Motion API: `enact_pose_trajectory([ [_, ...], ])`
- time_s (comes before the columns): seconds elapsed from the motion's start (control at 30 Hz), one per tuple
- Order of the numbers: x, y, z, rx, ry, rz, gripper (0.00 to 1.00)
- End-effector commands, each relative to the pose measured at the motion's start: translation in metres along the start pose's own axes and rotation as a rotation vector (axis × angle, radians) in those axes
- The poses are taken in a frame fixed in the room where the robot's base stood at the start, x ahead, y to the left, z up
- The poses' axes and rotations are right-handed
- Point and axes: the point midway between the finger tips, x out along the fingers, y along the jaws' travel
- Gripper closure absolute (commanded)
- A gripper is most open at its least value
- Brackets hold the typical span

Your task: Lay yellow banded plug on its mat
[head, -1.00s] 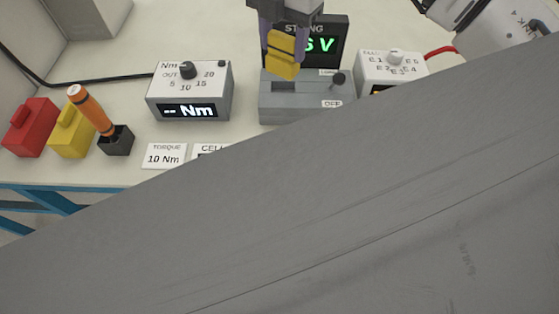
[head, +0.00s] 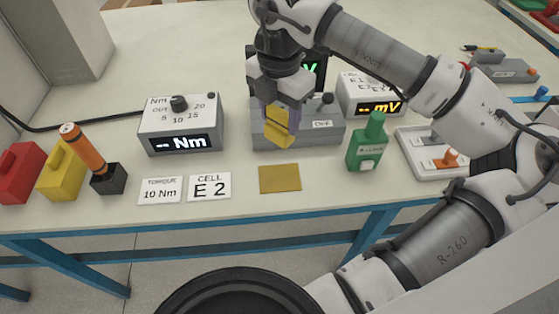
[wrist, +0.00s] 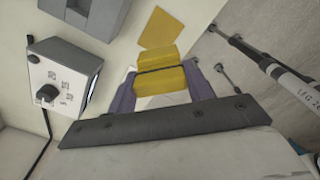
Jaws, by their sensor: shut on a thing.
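The yellow banded plug (head: 278,128) is held between the fingers of my gripper (head: 281,116), in the air in front of the grey display unit. A dark band crosses it in the wrist view (wrist: 160,70), where my gripper (wrist: 163,84) is shut on its sides. The yellow mat (head: 280,179) lies flat and bare on the table near the front edge, below and apart from the plug. The mat also shows beyond the plug in the wrist view (wrist: 160,29).
Left of the mat lie a CELL E 2 card (head: 209,186) and a torque card (head: 160,190). A green bottle-like object (head: 367,143) stands to the right. The Nm box (head: 180,125), an orange-handled tool (head: 86,150), a yellow block (head: 62,172) and a red block (head: 20,172) stand left.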

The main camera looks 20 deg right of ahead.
Motion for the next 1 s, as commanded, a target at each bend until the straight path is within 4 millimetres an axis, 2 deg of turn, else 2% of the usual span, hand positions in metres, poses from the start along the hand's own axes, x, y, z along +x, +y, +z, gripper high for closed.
enact_pose_trajectory([
  [0.1,0.031,0.0,-0.001,-0.001,0.005,0.001,0.74],
  [0.3,0.077,0.0,0.0,0.001,0.004,0.001,0.74],
  [0.57,0.104,0.0,0.0,0.001,0.002,0.001,0.74],
  [0.8,0.136,0.0,0.0,0.0,0.001,0.001,0.74],
  [1.0,0.14,0.0,0.0,0.0,-0.001,0.001,0.74],
])
